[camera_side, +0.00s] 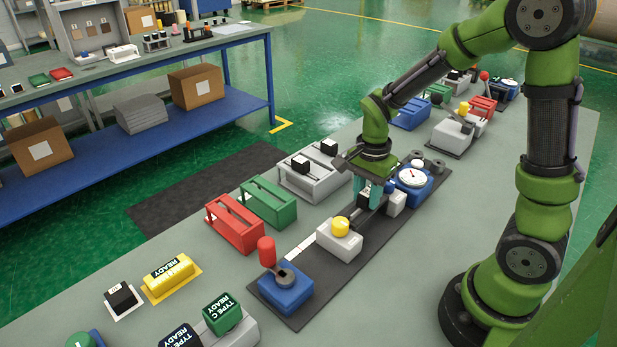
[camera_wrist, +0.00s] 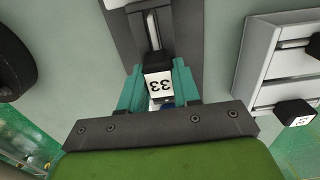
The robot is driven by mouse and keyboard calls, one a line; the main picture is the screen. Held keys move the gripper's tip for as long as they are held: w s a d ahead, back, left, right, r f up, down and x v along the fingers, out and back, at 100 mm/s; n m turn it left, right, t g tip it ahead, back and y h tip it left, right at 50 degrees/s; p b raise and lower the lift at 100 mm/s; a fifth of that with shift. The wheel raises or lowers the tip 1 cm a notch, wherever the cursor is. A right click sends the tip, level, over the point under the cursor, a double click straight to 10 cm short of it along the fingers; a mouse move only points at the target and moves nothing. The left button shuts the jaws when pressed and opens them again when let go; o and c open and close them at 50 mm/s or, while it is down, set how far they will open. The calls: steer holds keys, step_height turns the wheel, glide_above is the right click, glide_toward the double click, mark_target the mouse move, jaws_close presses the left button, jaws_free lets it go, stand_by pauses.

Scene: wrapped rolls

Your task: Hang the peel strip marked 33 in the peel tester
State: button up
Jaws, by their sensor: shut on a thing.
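The peel strip marked 33 (camera_wrist: 158,84) shows in the wrist view as a black block with a white label, seen upside down. My gripper (camera_wrist: 157,90) is shut on this block, with a teal finger on each side. In the side view my gripper (camera_side: 373,192) is low over the peel tester (camera_side: 322,273), a long dark base. It is between a white block with a yellow knob (camera_side: 340,227) and a blue unit with a round dial (camera_side: 413,178). The strip is hard to make out there, and I cannot tell whether it touches the tester.
A grey rack (camera_side: 310,184) with black-headed pieces stands left of my gripper. Green (camera_side: 268,203) and red (camera_side: 234,226) racks stand nearer. A red-handled blue block (camera_side: 286,292) is at the tester's near end. More similar stations stand farther along the bench.

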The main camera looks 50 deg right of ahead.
steer(key=shift+f, duration=0.25)
steer(key=o, duration=1.1)
steer(key=shift+r, duration=0.1)
step_height(320, 180, up, 17)
steer(key=shift+f, duration=0.1)
